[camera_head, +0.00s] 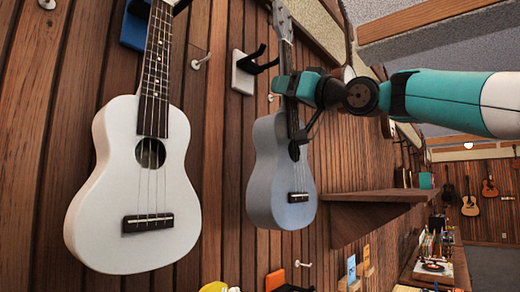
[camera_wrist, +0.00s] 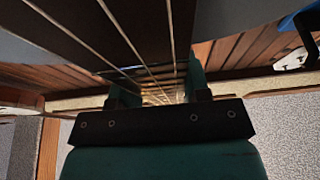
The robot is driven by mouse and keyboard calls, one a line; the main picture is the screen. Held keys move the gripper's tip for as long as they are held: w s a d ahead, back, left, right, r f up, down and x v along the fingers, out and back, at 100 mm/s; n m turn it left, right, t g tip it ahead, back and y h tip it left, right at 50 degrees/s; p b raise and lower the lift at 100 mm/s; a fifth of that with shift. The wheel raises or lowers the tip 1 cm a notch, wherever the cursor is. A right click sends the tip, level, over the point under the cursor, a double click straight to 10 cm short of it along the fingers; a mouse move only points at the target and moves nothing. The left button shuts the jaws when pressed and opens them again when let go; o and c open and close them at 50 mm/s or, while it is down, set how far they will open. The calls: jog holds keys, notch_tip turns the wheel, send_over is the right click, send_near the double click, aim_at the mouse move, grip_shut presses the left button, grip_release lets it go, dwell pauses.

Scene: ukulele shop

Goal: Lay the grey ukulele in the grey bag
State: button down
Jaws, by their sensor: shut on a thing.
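The grey ukulele (camera_head: 277,172) is upright in front of the wood-slat wall, its body a pale blue-grey. My gripper (camera_head: 291,100) is shut on its neck, above the body. In the wrist view the dark neck with its strings (camera_wrist: 140,45) fills the upper part and runs between the fingers of my gripper (camera_wrist: 160,95). A white hanger with a black hook (camera_head: 257,60) is to the left of the neck and looks apart from it. The grey bag is not in view.
A white ukulele (camera_head: 150,190) is close on the left, under a blue hanger (camera_head: 135,25). A wooden shelf (camera_head: 385,195) juts from the wall right of the grey ukulele. Orange and yellow items show at the bottom edge. A cluttered counter (camera_head: 435,270) stands at lower right.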

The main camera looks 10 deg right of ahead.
jog(key=shift+s+d+b, duration=0.45)
jog(key=shift+s+d, duration=0.2)
jog(key=shift+s, duration=0.3)
jog(key=shift+s+d+b, duration=0.4)
jog(key=shift+s+d, duration=0.25)
jog(key=shift+s, duration=0.25)
